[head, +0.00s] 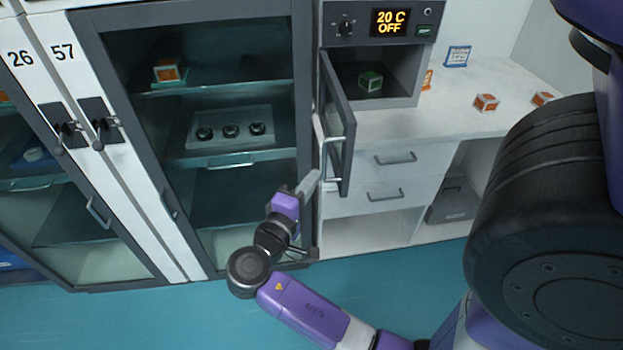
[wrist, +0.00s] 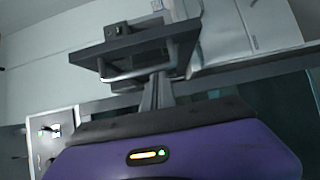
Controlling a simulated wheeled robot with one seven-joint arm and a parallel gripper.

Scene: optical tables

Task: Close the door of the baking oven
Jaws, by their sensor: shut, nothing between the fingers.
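The baking oven (head: 368,30) stands on the white counter, its display reading 20 C OFF. Its dark door (head: 338,115) is hinged at the left and stands open, swung out toward me, with a metal handle (head: 326,150) on its outer face. My gripper (head: 314,178) is shut and empty, just below and left of the door handle. In the wrist view the gripper fingers (wrist: 157,92) point at the door handle (wrist: 139,73); I cannot tell if they touch it.
Glass-fronted cabinets (head: 299,60) stand left of the oven, close to my arm. Orange boxes (head: 486,102) and a blue-framed sign (head: 457,56) are on the counter at right. Drawers (head: 396,172) are below the oven. Teal floor lies in front.

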